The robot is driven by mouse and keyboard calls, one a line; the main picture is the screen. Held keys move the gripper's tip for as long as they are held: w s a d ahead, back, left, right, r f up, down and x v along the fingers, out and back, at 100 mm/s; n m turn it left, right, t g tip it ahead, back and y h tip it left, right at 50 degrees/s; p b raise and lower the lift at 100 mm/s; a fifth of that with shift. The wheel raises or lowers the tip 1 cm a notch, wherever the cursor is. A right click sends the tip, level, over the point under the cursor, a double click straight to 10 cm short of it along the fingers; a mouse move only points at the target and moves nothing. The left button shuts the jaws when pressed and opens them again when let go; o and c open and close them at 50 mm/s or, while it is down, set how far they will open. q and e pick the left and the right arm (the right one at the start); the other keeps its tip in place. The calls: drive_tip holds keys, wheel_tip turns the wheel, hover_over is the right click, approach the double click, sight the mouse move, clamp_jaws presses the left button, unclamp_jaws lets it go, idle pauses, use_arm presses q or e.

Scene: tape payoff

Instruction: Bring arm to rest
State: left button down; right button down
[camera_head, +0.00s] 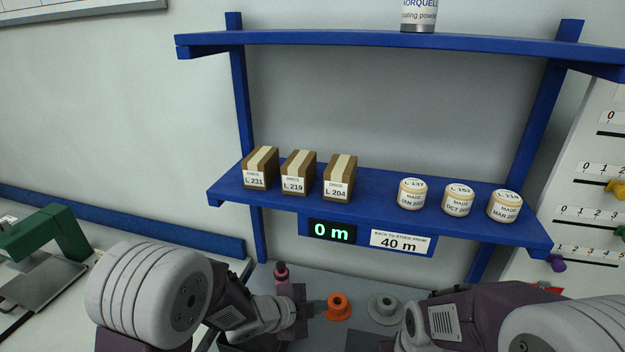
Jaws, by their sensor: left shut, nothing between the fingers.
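My left arm comes in from the lower left. Its gripper (318,307) is shut and empty, low over the grey bench top, with its tips pointing right. The tips are close to an orange flanged hub (338,308); I cannot tell whether they touch it. My right arm (455,318) comes in from the lower right, folded across the bottom edge. Its gripper does not show.
A grey flanged hub (385,309) stands right of the orange one. A pink-capped bottle (281,272) stands behind my left wrist. A blue shelf (375,190) above holds boxes, round tins and a "0 m" display (332,231). A green machine (48,238) is at left.

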use_arm(q)
drive_tip(key=a+r+n+t+y, duration=0.25)
drive_tip(key=a+n+y, duration=0.5)
drive_tip(key=a, duration=0.85)
drive_tip(key=s+a+f+n+g, duration=0.2)
drive_tip(key=s+n+g, duration=0.2)
drive_tip(key=s+n, duration=0.2)
drive_tip(key=s+a+f+n+g, duration=0.2)
drive_tip(key=s+f+n+g, duration=0.1)
drive_tip(key=s+n, duration=0.4)
drive_tip(key=s+g, duration=0.1)
drive_tip(key=s, duration=0.2)
drive_tip(key=shift+a, duration=0.25)
